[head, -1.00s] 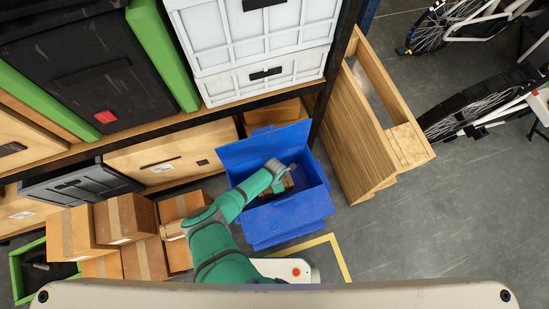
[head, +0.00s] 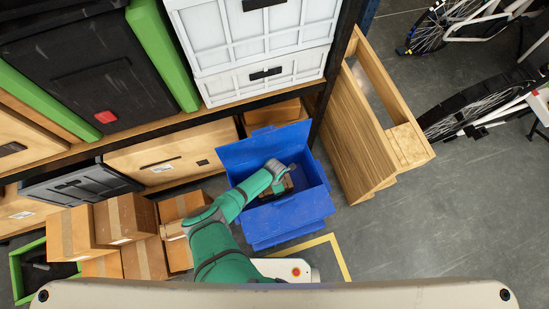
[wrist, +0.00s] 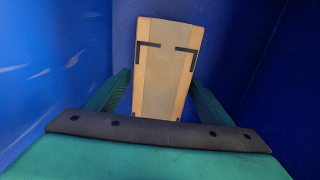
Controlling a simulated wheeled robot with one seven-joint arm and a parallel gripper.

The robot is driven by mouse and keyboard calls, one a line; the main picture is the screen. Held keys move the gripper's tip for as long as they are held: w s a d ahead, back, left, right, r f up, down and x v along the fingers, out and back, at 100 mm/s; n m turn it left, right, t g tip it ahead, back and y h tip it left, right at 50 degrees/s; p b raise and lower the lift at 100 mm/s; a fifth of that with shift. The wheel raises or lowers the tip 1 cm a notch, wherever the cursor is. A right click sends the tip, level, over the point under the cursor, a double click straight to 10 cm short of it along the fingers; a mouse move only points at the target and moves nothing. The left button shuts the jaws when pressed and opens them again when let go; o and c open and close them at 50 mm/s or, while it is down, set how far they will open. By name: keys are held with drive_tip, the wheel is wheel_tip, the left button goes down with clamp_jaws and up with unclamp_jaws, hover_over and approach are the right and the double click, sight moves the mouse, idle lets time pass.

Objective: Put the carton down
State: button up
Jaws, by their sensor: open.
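The carton (wrist: 165,70) is a tan box with a paler band and dark corner marks, seen inside the blue bin in the wrist view. My gripper (wrist: 160,82) is open, with one green finger on each side of the carton and a gap beside it. In the head view the carton (head: 289,184) shows only as a small brown patch beside my wrist, which hides the rest. The blue bin (head: 291,222) stands open on the floor, its lid raised at the back. I cannot tell exactly how the carton's underside meets the bin floor.
Brown boxes (head: 128,218) are stacked left of the bin, by a green tray (head: 18,278). A shelf with white crates (head: 262,75) rises behind. A wooden stand (head: 350,130) is close on the right. Grey floor (head: 430,230) is clear at the lower right.

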wheel_tip(320, 180, up, 13)
drive_tip(key=shift+f, duration=0.2)
idle(0.3)
idle(0.4)
